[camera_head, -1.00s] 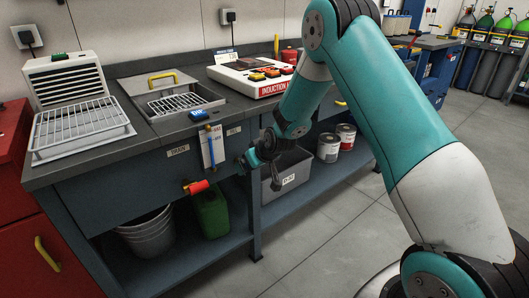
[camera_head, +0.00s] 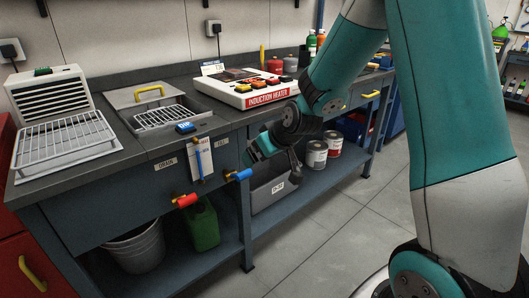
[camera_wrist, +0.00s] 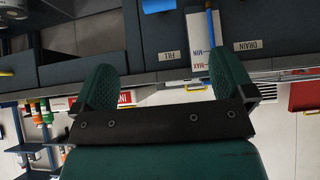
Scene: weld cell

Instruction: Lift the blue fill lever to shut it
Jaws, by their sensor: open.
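The blue fill lever (camera_head: 239,174) sticks out from the front of the tank panel, below and right of the gauge, lying roughly level. In the wrist view a blue piece that looks like it (camera_wrist: 158,5) shows at the top edge, beyond the FILL label (camera_wrist: 170,55). My gripper (camera_head: 268,156) is open and empty, just right of and slightly above the lever, apart from it. In the wrist view its two teal fingers are spread wide (camera_wrist: 166,88), with nothing between them but the bench front behind.
A red lever (camera_head: 185,200) sits left of the blue one, under the DRAIN label (camera_head: 166,164). A gauge with a blue tube (camera_head: 198,160) hangs between. The induction heater (camera_head: 268,98) stands on the bench above. A grey bin (camera_head: 268,192) and paint cans (camera_head: 316,154) are on the shelf.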

